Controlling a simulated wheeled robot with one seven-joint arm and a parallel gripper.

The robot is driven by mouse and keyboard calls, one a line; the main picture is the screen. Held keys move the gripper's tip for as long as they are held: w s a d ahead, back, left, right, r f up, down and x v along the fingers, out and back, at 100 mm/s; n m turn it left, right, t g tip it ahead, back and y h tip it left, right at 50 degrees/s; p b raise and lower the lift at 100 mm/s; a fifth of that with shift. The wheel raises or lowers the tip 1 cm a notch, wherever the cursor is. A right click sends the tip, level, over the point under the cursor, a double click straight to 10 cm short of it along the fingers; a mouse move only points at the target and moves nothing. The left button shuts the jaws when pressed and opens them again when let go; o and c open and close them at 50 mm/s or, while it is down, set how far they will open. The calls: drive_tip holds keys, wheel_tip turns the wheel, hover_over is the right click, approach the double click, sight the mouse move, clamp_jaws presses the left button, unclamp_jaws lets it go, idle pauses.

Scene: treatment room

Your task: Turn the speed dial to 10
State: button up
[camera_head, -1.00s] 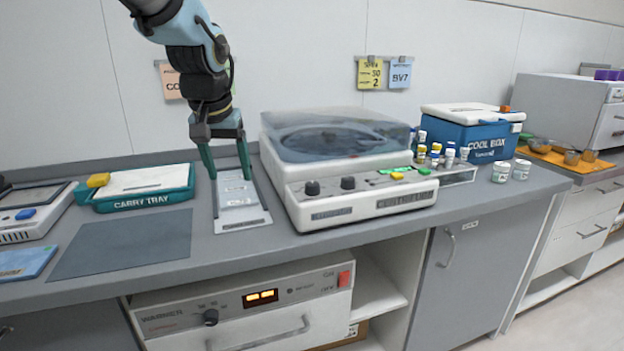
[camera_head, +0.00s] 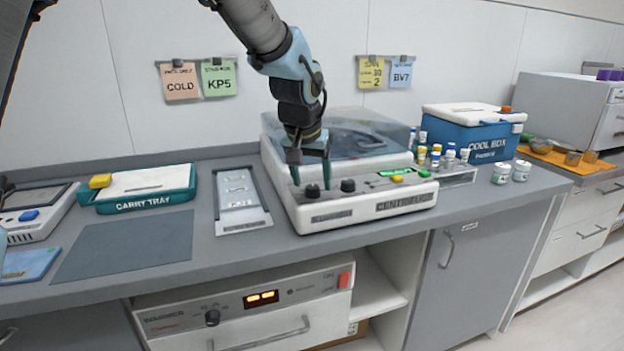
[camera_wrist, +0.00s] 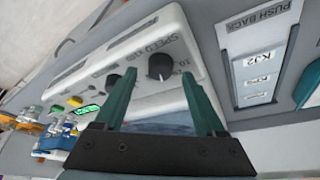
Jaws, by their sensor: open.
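The speed dial is the left black knob (camera_head: 312,190) on the front panel of the white centrifuge (camera_head: 285,200). In the wrist view this knob (camera_wrist: 160,65) has "SPEED" lettering above it and a printed "10" to its right; I cannot clearly read its setting. My gripper (camera_head: 312,181) is open above it, with one green finger to each side. In the wrist view the fingertips (camera_wrist: 158,75) also lie left and right of the knob; contact cannot be told. A second black knob (camera_head: 348,185) stands to the right, outside the fingers.
A green display (camera_head: 392,172), a yellow button and a green button are farther right on the panel. The centrifuge's clear lid rises behind my gripper. Vials and a blue cool box (camera_head: 470,137) stand right.

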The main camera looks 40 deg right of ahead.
drive_tip(key=shift+w+d+f, duration=0.2)
drive_tip(key=shift+f, duration=0.45)
drive_tip(key=shift+c, duration=0.4)
clamp_jaws()
